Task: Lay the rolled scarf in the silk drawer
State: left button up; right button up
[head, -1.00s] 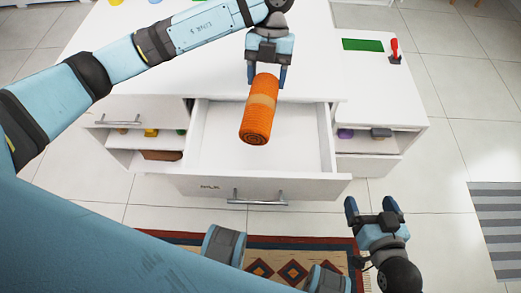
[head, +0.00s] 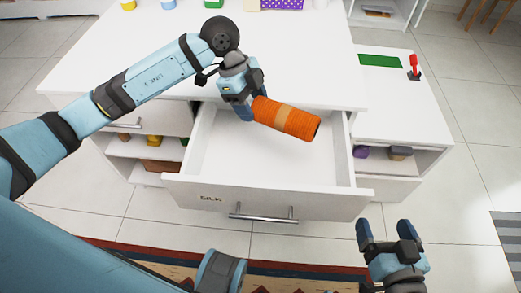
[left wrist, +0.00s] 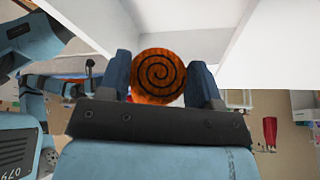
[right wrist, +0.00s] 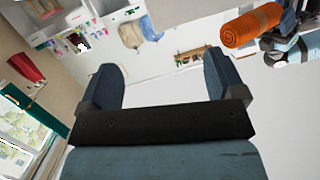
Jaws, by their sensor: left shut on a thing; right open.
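The rolled scarf (head: 300,124) is an orange roll with a paler band. My left gripper (head: 246,108) is shut on its left end and holds it over the open silk drawer (head: 218,196), lying crosswise and tilted slightly down to the right. In the left wrist view the scarf's spiral end (left wrist: 158,77) sits between the two fingers (left wrist: 162,85). The drawer looks empty; its front reads SILK and has a bar handle (head: 263,214). My right gripper (head: 382,236) is open and empty, in front of the drawer at right. The scarf also shows in the right wrist view (right wrist: 250,25).
The white cabinet top (head: 130,55) lies behind the drawer. Open shelves with small coloured items flank it, including a purple one (head: 361,152). A green mat (head: 380,61) and a red-handled lever (head: 414,66) are on the right top. A patterned rug lies in front.

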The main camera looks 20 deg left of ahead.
pick_arm(q)
notch_tip(320, 180, down, 17)
jog(key=b, duration=0.4)
jog(key=shift+r+b, duration=0.2)
jog(key=shift+b, duration=0.15)
jog(key=shift+f, duration=0.3)
pick_arm(e)
jog(key=a+r+t+y, duration=0.3)
jog(key=r, duration=0.3)
jog(key=shift+w+r, duration=0.15)
jog(key=shift+r, duration=0.25)
pick_arm(q)
jog(key=shift+f, duration=0.55)
pick_arm(e)
jog(key=shift+r, duration=0.25)
jog(key=shift+t, duration=0.3)
